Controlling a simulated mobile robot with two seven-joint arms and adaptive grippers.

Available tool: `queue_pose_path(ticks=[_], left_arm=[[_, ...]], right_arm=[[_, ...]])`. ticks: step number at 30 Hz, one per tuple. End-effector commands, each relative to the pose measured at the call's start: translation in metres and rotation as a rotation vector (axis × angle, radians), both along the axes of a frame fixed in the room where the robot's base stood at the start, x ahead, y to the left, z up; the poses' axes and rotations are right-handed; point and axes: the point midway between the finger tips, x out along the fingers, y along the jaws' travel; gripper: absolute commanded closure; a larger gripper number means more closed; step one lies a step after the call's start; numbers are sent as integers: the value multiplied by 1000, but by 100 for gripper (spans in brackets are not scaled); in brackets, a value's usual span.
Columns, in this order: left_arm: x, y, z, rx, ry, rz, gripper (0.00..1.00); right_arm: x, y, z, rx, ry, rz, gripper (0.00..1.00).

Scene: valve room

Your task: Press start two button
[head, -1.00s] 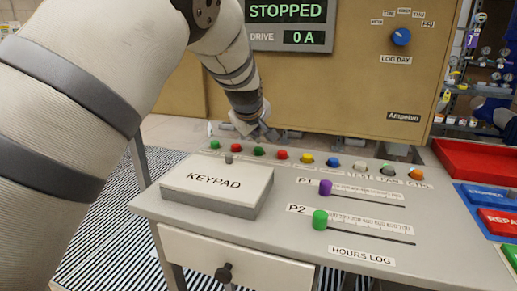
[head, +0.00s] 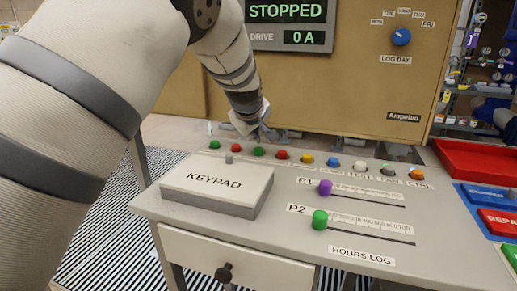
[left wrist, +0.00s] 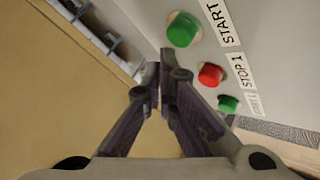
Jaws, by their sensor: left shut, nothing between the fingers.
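A row of coloured buttons runs along the back of the grey desk panel. The second green button from the left (head: 259,151) stands between two red ones. In the left wrist view a large green button (left wrist: 183,30) has a label reading START, cut off at the edge. Beside it are a red button (left wrist: 210,74) labelled STOP 1 and a smaller green button (left wrist: 228,104) with a blurred label. My left gripper (head: 262,136) is shut and empty, behind the row near the second green button. Its fingertips (left wrist: 160,72) appear apart from the buttons. My right gripper is out of view.
A keypad box (head: 215,186) sits on the desk's left front. Purple (head: 325,187) and green (head: 320,219) slider knobs are to its right. A tan cabinet (head: 340,95) with a STOPPED display (head: 285,12) rises behind the buttons. A red tray (head: 475,165) is at right.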

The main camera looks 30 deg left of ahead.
Motion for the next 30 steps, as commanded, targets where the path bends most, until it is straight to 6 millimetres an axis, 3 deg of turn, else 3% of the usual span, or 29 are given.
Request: queue_pose_path(ticks=[30], left_arm=[[0,0,-14,-1,1,0,100]], right_arm=[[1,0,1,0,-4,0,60]])
